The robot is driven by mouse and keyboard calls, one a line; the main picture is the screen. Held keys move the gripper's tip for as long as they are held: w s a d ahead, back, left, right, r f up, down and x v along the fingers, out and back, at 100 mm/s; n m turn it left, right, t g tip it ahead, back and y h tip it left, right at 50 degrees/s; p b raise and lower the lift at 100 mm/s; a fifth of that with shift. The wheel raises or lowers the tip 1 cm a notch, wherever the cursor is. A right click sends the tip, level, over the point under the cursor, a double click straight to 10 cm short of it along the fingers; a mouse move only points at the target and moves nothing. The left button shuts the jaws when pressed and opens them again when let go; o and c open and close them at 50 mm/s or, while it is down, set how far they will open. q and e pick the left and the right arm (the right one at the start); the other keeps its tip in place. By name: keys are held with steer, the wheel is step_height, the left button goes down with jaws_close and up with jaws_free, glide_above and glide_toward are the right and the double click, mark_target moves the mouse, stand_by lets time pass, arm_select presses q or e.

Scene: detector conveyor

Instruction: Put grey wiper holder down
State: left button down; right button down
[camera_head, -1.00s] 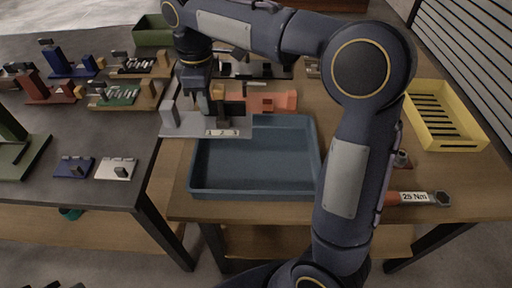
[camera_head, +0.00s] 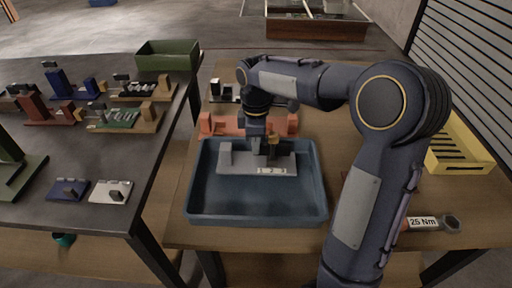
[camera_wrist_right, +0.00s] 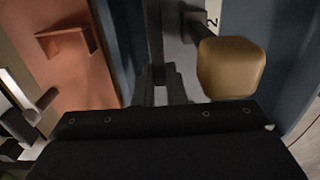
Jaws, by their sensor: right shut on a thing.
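The grey wiper holder (camera_head: 232,167) is a flat grey plate with an upright grey block at its left end and numbered marks on its front edge. My right gripper (camera_head: 262,148) is shut on it from above, over the far part of the blue tray (camera_head: 203,207). I cannot tell whether the plate touches the tray floor. In the right wrist view my fingers (camera_wrist_right: 160,85) meet on a grey part of the holder, beside a tan knob (camera_wrist_right: 230,68). My left gripper is not in view.
An orange fixture (camera_head: 208,124) stands just behind the tray. A yellow slotted crate (camera_head: 457,160) and a torque wrench marked 25 Nm (camera_head: 424,222) lie to the right. Several fixtures and a green bin (camera_head: 168,57) stand on the dark left table. The tray's front is clear.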

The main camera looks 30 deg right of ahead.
steer(key=shift+f, duration=0.6)
steer(key=shift+f, duration=0.15)
steer(key=c, duration=1.5)
jaws_free()
